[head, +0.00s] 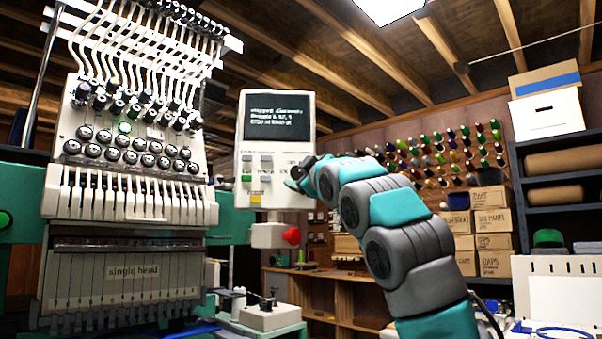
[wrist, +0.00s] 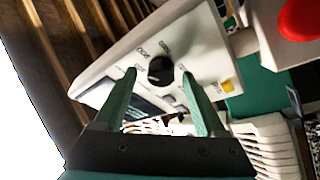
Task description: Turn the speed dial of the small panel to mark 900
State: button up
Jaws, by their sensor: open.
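The small panel (head: 279,195) is a white box with a dark screen and several buttons, right of the embroidery machine in the head view. Its speed dial (wrist: 161,70) is a round black knob on the white panel face (wrist: 203,45) in the wrist view. Small printed marks surround the dial, but I cannot read them surely, nor where the dial points. My gripper (wrist: 158,76) is open, its two green fingers on either side of the dial; I cannot tell whether they touch it. In the head view my gripper (head: 297,178) is at the panel's right edge and hides the dial.
A red button (head: 291,236) on a white box sits just below the panel; it also shows in the wrist view (wrist: 300,18). The embroidery machine (head: 130,205) stands at left. Cardboard boxes (head: 492,222) and thread spools are behind my arm.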

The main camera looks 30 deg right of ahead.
grip_shut()
dwell(0.4)
jog(key=shift+a+m+b, duration=0.1)
jog(key=shift+m+b, duration=0.2)
jog(key=shift+b, duration=0.25)
jog(key=shift+m+h+b, duration=0.4)
jog(key=shift+m+b, duration=0.2)
jog(key=shift+b, duration=0.05)
jog(key=shift+f+m+b, duration=0.2)
jog(key=shift+m+b, duration=0.4)
jog(key=shift+b, duration=0.15)
jog(key=shift+m+t+h+b, duration=0.3)
jog(key=shift+m+h+b, duration=0.5)
jog(key=shift+m+b, duration=0.25)
jog(key=shift+w+r+m, duration=0.1)
jog(key=shift+m, duration=0.15)
grip_release()
